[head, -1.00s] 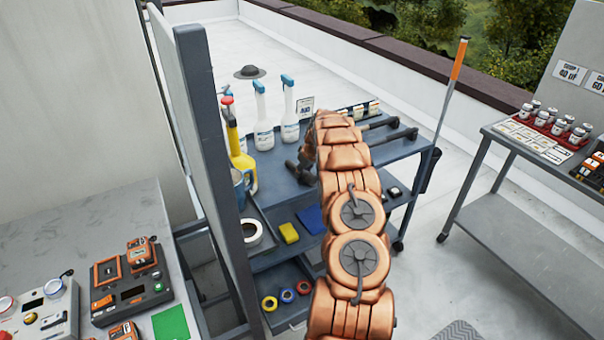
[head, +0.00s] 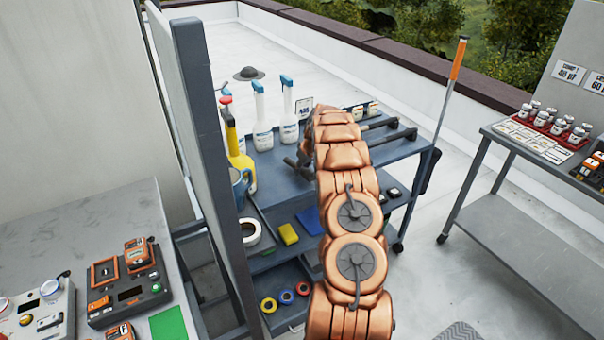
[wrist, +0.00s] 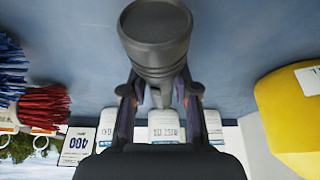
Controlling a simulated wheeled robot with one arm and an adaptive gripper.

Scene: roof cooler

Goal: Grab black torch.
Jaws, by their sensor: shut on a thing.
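The black torch (wrist: 155,35) shows in the wrist view with its wide round head toward the top of the picture. My gripper (wrist: 160,92) is shut on its narrower body, one finger on each side. The blue-grey cart top (wrist: 80,55) fills the background; whether the torch touches it I cannot tell. In the head view my copper arm reaches over the cart (head: 280,185) and hides most of the gripper.
White spray bottles (head: 262,130) stand on the cart, with a yellow bottle (head: 240,165) at its left. A grey upright panel (head: 205,150) borders the cart on the left. A table (head: 520,195) with small jars stands at right. Open floor (head: 450,270) lies between.

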